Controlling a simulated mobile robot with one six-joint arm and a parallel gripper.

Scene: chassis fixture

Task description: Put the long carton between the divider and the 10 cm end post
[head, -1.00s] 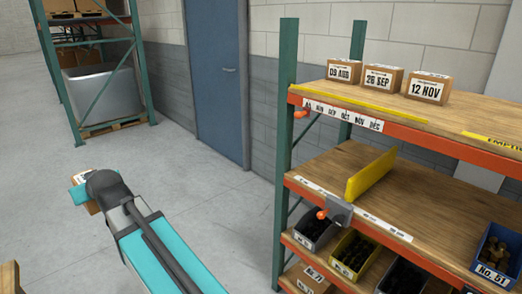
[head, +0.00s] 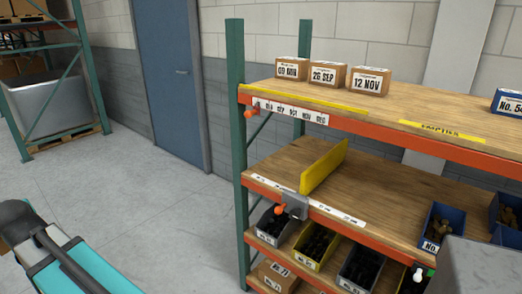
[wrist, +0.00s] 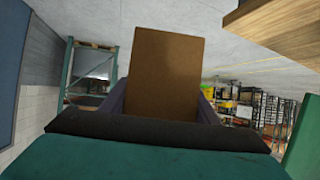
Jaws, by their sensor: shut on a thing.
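In the wrist view, my gripper (wrist: 163,108) is shut on a plain brown carton (wrist: 167,70), which stands up from between the fingers. In the head view, my arm is at the lower left and the gripper end is cut off by the left edge. The yellow divider (head: 324,166) stands upright on the wooden middle shelf (head: 385,190), with a grey clamp (head: 295,206) at its front edge. A green upright post (head: 237,150) stands at the shelf's left end. The shelf surface between post and divider looks empty.
The top shelf (head: 400,102) holds several dated small cartons (head: 328,76) and overhangs the middle shelf. Bins of dark parts (head: 316,244) sit below. Blue bins (head: 440,226) stand at the right. Open floor (head: 150,205) lies between my arm and the rack.

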